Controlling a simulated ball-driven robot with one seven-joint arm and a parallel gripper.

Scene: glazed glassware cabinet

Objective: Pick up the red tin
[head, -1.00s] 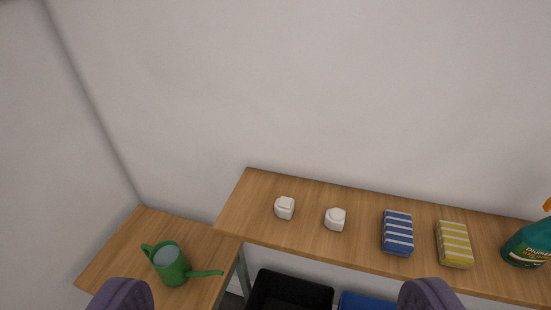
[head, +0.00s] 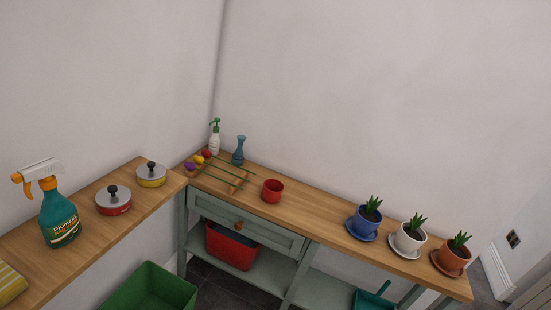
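A low round red tin (head: 114,205) with a grey lid and black knob stands on the wooden shelf at the left in the head view. A similar yellow tin (head: 151,177) with a grey lid stands just behind it, towards the corner. A plain red pot (head: 272,192), open at the top, stands on the sideboard in the middle. My gripper is not in view.
A spray bottle (head: 59,219) stands left of the red tin, with a yellow striped sponge (head: 9,285) at the edge. A wooden rack (head: 222,178) stands on the sideboard (head: 318,213); potted plants line its right end. A green bin (head: 152,290) sits below.

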